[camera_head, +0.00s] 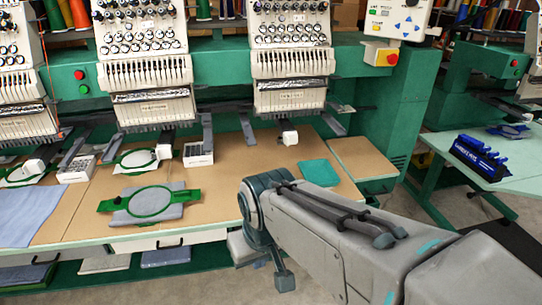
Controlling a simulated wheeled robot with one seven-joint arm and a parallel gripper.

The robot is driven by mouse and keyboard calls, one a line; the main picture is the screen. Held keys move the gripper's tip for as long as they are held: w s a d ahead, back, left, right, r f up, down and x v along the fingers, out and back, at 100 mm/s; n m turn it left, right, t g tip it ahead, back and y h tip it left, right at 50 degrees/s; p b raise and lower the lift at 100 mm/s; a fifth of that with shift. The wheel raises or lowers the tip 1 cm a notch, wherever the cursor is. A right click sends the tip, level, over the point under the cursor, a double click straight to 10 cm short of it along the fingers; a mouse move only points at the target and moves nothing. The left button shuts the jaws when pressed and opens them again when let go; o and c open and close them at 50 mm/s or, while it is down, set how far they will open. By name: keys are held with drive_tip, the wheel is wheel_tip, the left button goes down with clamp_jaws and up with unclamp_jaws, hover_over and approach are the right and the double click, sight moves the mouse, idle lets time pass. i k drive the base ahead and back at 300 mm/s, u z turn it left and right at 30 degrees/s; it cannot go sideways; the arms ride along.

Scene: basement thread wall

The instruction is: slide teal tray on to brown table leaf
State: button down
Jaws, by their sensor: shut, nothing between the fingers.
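The teal tray (319,173) is a small flat piece lying on the right part of the tan worktop, close to its right end. The brown table leaf (362,158) is a separate tan panel just right of that worktop, with a thin seam between them. The leaf's top is bare. My arm comes in from the lower right, in front of the table. My gripper (284,282) appears small and partly hidden below the arm's end, pointing down in front of the table edge. It is shut and empty, apart from the tray.
Embroidery machine heads (291,55) hang over the worktop's back. A green hoop with grey cloth (150,202) lies left of the tray. White boxes (198,153) stand farther back. A pale side table (500,165) with a blue rack (480,158) is at right, across a floor gap.

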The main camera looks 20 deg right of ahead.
sight(320, 172)
drive_tip(key=z, duration=0.65)
drive_tip(key=i, duration=0.9)
drive_tip(key=z, duration=0.9)
